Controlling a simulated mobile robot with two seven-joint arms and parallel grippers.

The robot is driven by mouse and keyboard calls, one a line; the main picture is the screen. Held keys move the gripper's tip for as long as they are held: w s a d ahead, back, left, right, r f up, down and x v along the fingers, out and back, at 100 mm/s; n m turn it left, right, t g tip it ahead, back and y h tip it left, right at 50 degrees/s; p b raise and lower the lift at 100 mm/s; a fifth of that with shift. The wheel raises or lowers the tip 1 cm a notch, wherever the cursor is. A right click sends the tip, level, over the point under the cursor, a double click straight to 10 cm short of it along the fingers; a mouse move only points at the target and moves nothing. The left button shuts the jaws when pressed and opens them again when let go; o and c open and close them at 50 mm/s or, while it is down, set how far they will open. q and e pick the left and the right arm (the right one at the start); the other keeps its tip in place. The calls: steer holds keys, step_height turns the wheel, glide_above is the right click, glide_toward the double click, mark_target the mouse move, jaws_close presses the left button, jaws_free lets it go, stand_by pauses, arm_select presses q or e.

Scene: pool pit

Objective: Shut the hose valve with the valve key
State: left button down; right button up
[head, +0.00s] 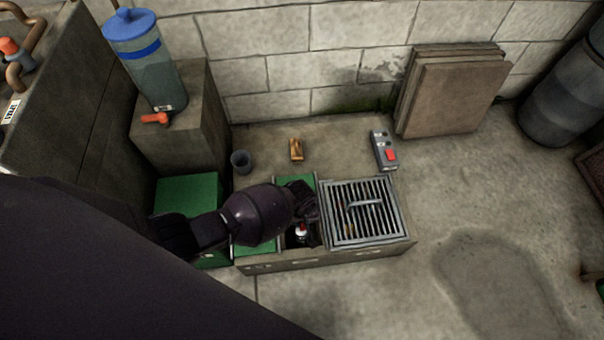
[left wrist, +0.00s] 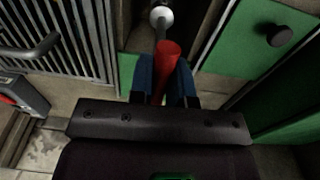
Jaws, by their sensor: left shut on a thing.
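My left gripper (head: 312,210) is over the open slot of the low pit box, left of the grate. In the left wrist view, its blue fingers (left wrist: 164,82) are shut on the red handle of the valve key (left wrist: 168,62). The key's grey shaft runs away from the fingers toward a round white piece (left wrist: 161,16). My right gripper is not in view.
A barred grate (head: 366,212) with a handle covers the pit's right part. A grey box with a red button (head: 384,150), an orange-brown block (head: 296,149) and a cup (head: 241,162) stand behind. A blue-lidded tank (head: 147,62) stands at left. Open floor lies right.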

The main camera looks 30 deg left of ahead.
arm_select(q)
steer(key=shift+f, duration=0.15)
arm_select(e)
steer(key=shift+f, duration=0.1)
arm_select(q)
steer(key=shift+f, duration=0.35)
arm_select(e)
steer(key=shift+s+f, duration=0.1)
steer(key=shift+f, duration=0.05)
arm_select(q)
steer(key=shift+f+b, duration=0.55)
steer(key=shift+f, duration=0.05)
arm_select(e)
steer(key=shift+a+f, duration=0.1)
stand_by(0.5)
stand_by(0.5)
